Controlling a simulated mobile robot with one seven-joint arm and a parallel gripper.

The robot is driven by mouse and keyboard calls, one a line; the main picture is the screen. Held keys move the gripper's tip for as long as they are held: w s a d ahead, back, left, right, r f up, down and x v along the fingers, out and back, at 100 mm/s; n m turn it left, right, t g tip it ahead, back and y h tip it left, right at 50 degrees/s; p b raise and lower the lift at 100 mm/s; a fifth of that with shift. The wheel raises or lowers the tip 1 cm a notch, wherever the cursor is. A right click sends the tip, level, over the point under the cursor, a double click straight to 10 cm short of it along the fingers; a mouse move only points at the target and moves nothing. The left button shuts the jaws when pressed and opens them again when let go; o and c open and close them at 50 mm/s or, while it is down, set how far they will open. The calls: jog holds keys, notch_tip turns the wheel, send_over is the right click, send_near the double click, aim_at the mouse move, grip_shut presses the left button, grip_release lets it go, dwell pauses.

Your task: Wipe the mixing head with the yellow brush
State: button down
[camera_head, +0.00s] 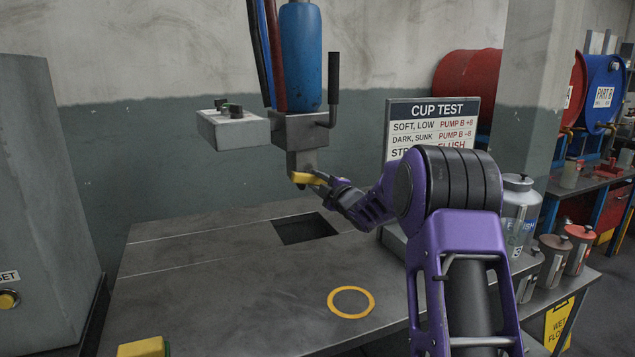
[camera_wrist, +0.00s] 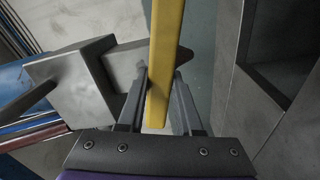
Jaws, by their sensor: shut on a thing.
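The mixing head (camera_head: 299,135) is a grey metal block with a narrower nozzle below, hanging under a blue cylinder with hoses. In the wrist view the mixing head (camera_wrist: 85,85) lies to the left, its nozzle just beside the fingers. The yellow brush (camera_head: 308,179) is at the nozzle's lower end. My gripper (camera_head: 326,185) is shut on the brush, and the wrist view shows its yellow handle (camera_wrist: 163,60) between the two fingers (camera_wrist: 158,100). The brush overlaps the nozzle in view; I cannot tell if they touch. The bristles are not clearly visible.
The bench (camera_head: 220,270) has a square dark opening (camera_head: 305,229) below the head and a yellow ring (camera_head: 351,302). A yellow block (camera_head: 143,347) sits at the front left. A cup test sign (camera_head: 430,122) and several cans stand right. A grey box (camera_head: 233,129) flanks the head.

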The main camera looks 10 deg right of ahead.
jog(key=shift+x, duration=1)
jog(key=shift+d, duration=0.1)
dwell(0.3)
jog(key=d, duration=0.2)
jog(key=w+d+p, duration=0.1)
jog(key=d, duration=0.1)
jog(key=w+d+p, duration=0.1)
jog(key=d, duration=0.1)
jog(key=shift+w+d, duration=0.1)
jog(key=shift+d, duration=0.15)
dwell(0.3)
